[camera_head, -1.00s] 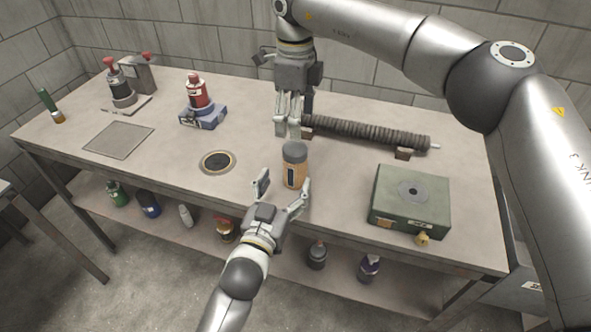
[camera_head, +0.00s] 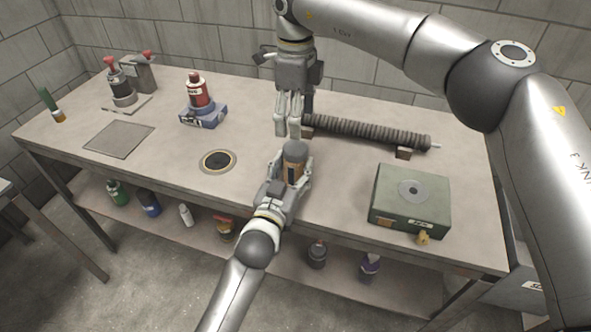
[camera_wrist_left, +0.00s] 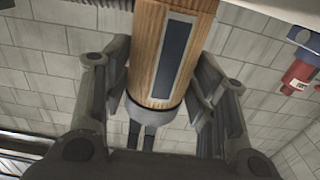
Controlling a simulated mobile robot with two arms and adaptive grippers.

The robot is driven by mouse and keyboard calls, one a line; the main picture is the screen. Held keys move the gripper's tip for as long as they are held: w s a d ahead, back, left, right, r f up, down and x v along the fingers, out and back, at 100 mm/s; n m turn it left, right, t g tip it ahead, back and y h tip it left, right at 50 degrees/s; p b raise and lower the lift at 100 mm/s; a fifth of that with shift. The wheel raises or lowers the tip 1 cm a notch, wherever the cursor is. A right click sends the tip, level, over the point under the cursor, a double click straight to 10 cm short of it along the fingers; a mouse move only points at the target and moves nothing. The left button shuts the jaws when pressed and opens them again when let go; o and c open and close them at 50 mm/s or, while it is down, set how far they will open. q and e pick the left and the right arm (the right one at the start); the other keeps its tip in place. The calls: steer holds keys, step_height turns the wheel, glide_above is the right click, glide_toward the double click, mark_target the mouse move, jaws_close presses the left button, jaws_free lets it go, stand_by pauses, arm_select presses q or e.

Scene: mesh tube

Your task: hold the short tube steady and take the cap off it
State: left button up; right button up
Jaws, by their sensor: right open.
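The short tube (camera_head: 293,172) is a tan, wood-grained upright cylinder with a dark label and a grey cap (camera_head: 294,150) on top. It stands near the table's front edge. My left gripper (camera_head: 290,170) has one finger on each side of the tube. In the left wrist view the tube (camera_wrist_left: 158,60) runs up between the fingers, close beside both; I cannot tell whether both press on it.
A dark ribbed mesh tube (camera_head: 370,132) lies on small blocks behind and right. A green box (camera_head: 410,195) stands at the right front. A round ringed hole (camera_head: 217,161) is left of the tube. A red bottle (camera_head: 197,92) stands on a blue base farther back.

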mark_target(295, 147)
arm_select(q)
jaws_close()
arm_select(e)
steer(key=m, duration=0.3)
steer(key=shift+m, duration=0.4)
steer(key=m, duration=0.4)
steer(key=shift+m, duration=0.3)
steer(key=m, duration=0.4)
steer(key=shift+m, duration=0.3)
steer(key=m, duration=0.4)
steer(key=shift+m, duration=0.4)
steer(key=shift+f, duration=0.5)
step_height(295, 147, down, 7)
